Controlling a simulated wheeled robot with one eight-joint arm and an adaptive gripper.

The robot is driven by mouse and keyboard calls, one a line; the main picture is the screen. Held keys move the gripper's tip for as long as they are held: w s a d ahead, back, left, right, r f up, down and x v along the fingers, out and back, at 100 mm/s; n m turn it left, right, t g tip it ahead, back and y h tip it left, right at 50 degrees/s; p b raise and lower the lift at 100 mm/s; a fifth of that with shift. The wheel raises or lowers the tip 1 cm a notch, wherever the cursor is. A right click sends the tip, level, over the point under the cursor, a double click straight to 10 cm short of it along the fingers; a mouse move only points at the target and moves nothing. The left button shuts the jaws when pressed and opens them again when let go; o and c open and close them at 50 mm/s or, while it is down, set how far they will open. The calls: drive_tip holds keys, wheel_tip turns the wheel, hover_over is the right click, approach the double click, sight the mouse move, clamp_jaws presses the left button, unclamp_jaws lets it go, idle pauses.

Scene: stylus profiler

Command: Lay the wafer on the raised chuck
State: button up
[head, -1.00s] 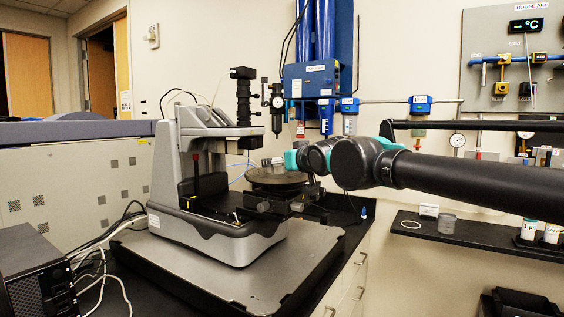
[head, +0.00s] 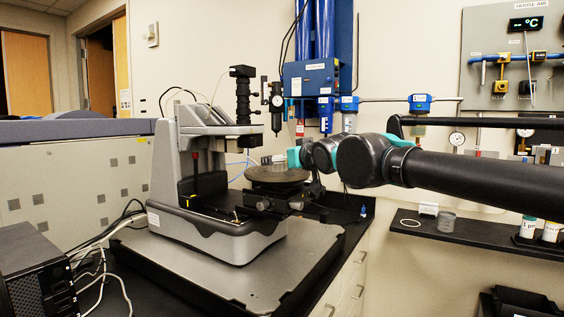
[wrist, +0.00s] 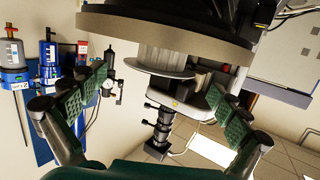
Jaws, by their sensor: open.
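The wrist view looks upside down. In it the wafer (wrist: 150,71), a thin grey disc, lies flat against the end of the raised chuck (wrist: 163,57), a pale short cylinder. The chuck stands on the wide round stage (wrist: 120,24). In the head view the stage (head: 277,175) sits on the profiler, under its optics column. My gripper (wrist: 160,100) is open, its green-padded fingers wide apart to either side of the wafer in the picture, with no visible contact. In the head view the fingertips and wafer are too small to tell apart.
The profiler's grey body (head: 225,235) and black column (head: 243,100) stand left of my gripper. Blue filters (head: 326,115) hang on the wall behind. A dark shelf (head: 475,232) at right holds a pale ring (head: 410,223) and small jars.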

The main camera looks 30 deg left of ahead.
drive_tip(key=shift+v, duration=2.5)
drive_tip(key=v, duration=1.2)
drive_tip(key=shift+w, duration=0.1)
drive_tip(key=w+d+f+m+h, duration=0.2)
drive_tip(key=w+d+f+h, duration=0.15)
drive_tip(key=d+f, duration=0.55)
drive_tip(key=w+d+f+m+h, duration=0.25)
drive_tip(key=w+d+f, duration=0.35)
drive_tip(key=f, duration=0.5)
drive_tip(key=w+d+f+m+h, duration=0.2)
drive_tip(key=w+d+f+h, duration=0.1)
drive_tip(key=d+f, duration=0.65)
drive_tip(key=s+d+f+m+g+h, duration=0.1)
drive_tip(key=s+d+f+g, duration=0.1)
drive_tip(key=s+d+f, duration=0.3)
drive_tip(key=s+d+f+m+g+h, duration=0.1)
drive_tip(key=s+d+f, duration=0.4)
drive_tip(key=f, duration=0.6)
drive_tip(key=s+d+f+m+g+h, duration=0.1)
drive_tip(key=s+d+f+g, duration=0.1)
drive_tip(key=s+d+f, duration=0.3)
drive_tip(key=d+f, duration=0.3)
drive_tip(key=shift+s+m+g, duration=0.35)
drive_tip(key=shift+s+g, duration=0.05)
